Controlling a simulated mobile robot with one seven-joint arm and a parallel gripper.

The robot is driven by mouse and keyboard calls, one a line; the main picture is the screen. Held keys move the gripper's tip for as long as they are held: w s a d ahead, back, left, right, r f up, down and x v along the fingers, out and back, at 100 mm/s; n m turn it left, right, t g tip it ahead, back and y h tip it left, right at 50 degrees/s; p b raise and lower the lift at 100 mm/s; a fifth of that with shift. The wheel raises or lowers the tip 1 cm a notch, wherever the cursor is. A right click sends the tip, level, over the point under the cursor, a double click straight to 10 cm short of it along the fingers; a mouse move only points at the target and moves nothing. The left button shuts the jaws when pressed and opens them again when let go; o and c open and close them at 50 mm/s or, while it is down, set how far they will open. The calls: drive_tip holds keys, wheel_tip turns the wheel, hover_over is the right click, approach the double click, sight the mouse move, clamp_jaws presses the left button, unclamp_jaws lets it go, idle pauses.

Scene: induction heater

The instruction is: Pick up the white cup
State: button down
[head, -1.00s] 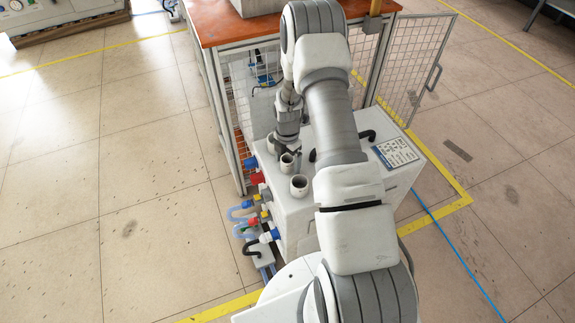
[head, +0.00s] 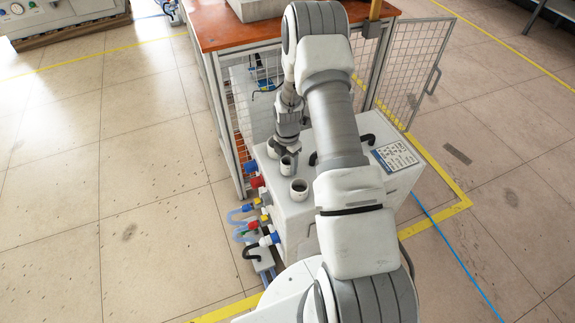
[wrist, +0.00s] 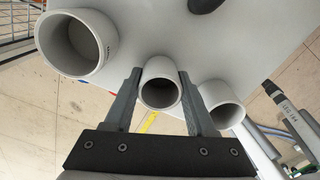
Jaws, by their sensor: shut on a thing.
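Three white cups show in the wrist view. The middle white cup (wrist: 160,83) is between the two fingertips of my gripper (wrist: 160,74), and the jaws are shut on it from its sides. A larger-looking cup (wrist: 76,44) is on the left and another cup (wrist: 222,105) on the right, both outside the fingers. In the head view, my gripper (head: 286,153) is down at a cup (head: 288,165) on the white cabinet top, with a second cup (head: 299,190) nearer the camera. I cannot tell whether the held cup is lifted.
The white cabinet (head: 325,185) carries a black handle (head: 367,139) and a label panel (head: 395,155). Coloured hose fittings (head: 252,225) stick out on its left side. An orange-topped bench (head: 215,28) with mesh panels stands behind. The floor at left is open.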

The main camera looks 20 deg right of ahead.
sight(287, 157)
wheel_tip(287, 157, up, 3)
drive_tip(key=shift+w+r+p, duration=0.1)
drive_tip(key=shift+r+p, duration=0.1)
drive_tip(key=shift+p, duration=0.35)
drive_tip(key=w+d+r+p, duration=0.2)
drive_tip(key=d+r+p, duration=0.4)
drive_tip(key=d+r, duration=0.5)
drive_tip(key=shift+w+d+r, duration=0.15)
drive_tip(key=shift+w+r, duration=0.2)
drive_tip(key=shift+r, duration=0.45)
